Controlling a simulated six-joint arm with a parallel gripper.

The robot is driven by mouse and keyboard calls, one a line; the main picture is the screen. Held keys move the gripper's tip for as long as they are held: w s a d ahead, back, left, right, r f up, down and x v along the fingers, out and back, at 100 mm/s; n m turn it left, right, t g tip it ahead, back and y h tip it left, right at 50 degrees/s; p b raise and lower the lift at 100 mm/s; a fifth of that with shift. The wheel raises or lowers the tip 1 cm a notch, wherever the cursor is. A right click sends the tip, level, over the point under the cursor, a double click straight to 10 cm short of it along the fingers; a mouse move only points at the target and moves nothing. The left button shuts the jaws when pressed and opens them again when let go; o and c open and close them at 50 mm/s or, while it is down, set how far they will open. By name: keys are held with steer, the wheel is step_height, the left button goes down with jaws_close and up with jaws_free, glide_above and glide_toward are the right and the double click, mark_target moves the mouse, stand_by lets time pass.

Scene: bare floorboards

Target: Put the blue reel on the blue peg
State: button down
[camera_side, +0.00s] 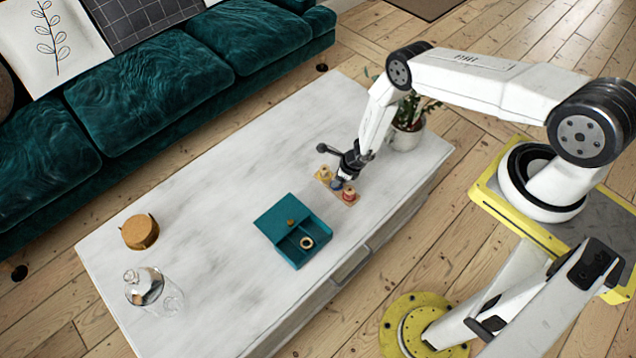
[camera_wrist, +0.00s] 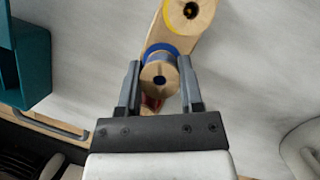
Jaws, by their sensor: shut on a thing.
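My gripper (camera_side: 341,180) is shut on the blue reel (camera_wrist: 160,77), which has pale wooden end discs and a dark hole in its middle. It also shows in the side view (camera_side: 336,184), over the middle of a wooden peg board (camera_side: 354,203). In the wrist view, part of a blue ring (camera_wrist: 161,48) on the board shows just beyond the reel. The blue peg itself is hidden, and I cannot tell whether the reel is around it or above it. A yellow-marked reel (camera_wrist: 187,11) and a red reel (camera_side: 349,194) sit on either side.
A teal box (camera_side: 293,231) with a ring-shaped thing (camera_side: 306,243) inside stands left of the board. A potted plant (camera_side: 407,133) stands behind my gripper. A cork stack (camera_side: 140,232) and a glass vessel (camera_side: 152,290) are far left. The table's middle is clear.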

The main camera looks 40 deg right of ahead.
steer(key=shift+f, duration=0.5)
stand_by(0.4)
steer(key=shift+c, duration=0.8)
jaws_free()
steer(key=shift+r, duration=0.15)
steer(key=shift+r, duration=3.35)
